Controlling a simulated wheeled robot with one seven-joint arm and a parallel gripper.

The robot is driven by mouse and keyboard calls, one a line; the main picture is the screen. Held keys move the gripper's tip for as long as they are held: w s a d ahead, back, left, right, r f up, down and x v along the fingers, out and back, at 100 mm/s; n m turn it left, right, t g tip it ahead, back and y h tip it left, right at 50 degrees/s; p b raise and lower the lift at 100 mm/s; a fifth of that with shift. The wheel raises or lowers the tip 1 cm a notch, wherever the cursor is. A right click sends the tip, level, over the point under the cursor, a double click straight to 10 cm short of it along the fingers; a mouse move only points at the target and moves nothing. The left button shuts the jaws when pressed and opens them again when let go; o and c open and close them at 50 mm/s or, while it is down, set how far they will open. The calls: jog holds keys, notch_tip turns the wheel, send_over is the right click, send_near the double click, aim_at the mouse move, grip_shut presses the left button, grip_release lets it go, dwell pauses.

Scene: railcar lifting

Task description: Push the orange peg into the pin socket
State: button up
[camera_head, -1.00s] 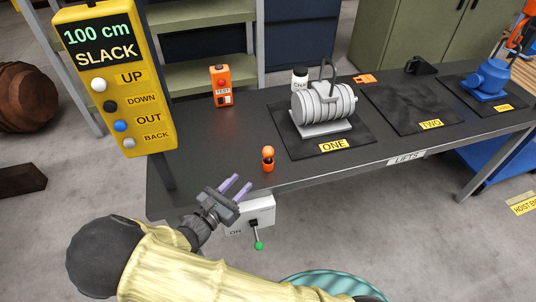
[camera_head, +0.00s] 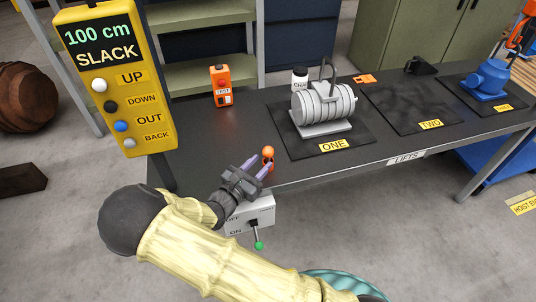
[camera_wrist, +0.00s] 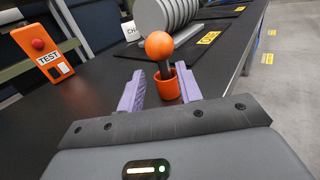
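The orange peg (camera_wrist: 160,47) has a round orange head on a dark shaft and stands upright in an orange cup-like socket (camera_wrist: 167,86) on the dark table. In the head view the peg (camera_head: 268,152) is near the table's front edge, partly hidden by my fingers. My gripper (camera_wrist: 160,88) is open, with its two purple fingers spread. In the wrist view the fingers point at the socket, one on either side of its near face; I cannot tell whether they touch it. My gripper also shows low beside the peg in the head view (camera_head: 258,167).
A grey ribbed machine (camera_head: 322,107) stands on mat ONE behind the peg. An orange TEST box (camera_head: 221,86) is at the back left. A yellow control panel (camera_head: 117,80) reads 100 cm SLACK. A white switch box (camera_head: 250,214) with a green-tipped lever hangs below the table edge.

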aim_at(267, 159)
jog(key=x, duration=0.4)
jog(key=shift+d, duration=0.3)
jog(key=shift+s, duration=0.1)
grip_shut()
